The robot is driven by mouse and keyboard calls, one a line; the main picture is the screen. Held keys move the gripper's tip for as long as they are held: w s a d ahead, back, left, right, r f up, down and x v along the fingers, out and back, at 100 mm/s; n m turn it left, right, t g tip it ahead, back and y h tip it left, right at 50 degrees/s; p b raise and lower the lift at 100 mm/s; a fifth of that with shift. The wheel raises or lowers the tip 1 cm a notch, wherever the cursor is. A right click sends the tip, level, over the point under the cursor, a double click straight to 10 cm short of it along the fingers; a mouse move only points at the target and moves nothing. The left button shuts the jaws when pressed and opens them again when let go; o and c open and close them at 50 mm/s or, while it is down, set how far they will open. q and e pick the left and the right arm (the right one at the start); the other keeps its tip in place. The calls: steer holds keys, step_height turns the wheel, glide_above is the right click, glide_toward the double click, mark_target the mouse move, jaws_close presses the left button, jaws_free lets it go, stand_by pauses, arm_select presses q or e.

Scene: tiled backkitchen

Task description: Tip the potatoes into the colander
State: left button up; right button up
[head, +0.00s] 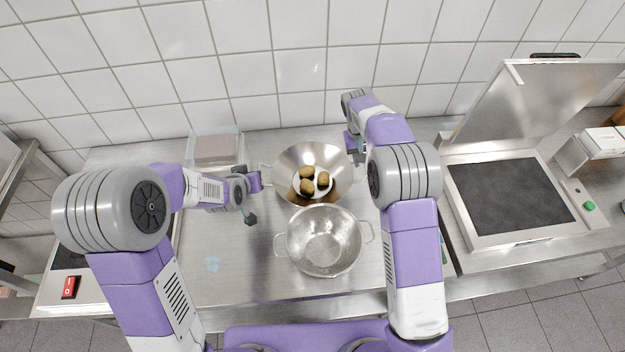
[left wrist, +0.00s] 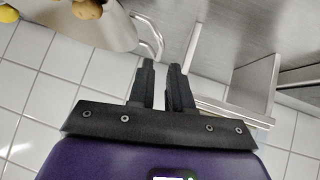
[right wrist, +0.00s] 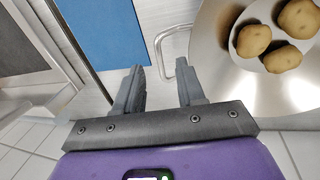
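A shiny metal bowl (head: 286,165) with side handles stands on the steel counter with several brown potatoes (head: 307,186) in it. The metal colander (head: 323,240), with two loop handles, stands in front of it and looks empty. My right gripper (head: 358,155) is at the bowl's right side. In the right wrist view its fingers (right wrist: 158,78) are open and empty, the right handle (right wrist: 165,50) just ahead.
A clear plastic box (head: 215,148) stands at the back left by the tiled wall. A steel appliance with a raised lid (head: 535,100) and dark plate is at the right. A blue flat item (right wrist: 98,30) shows in the right wrist view. The counter's front left is mostly clear.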

arm_select(q)
steer(key=shift+w, duration=0.1)
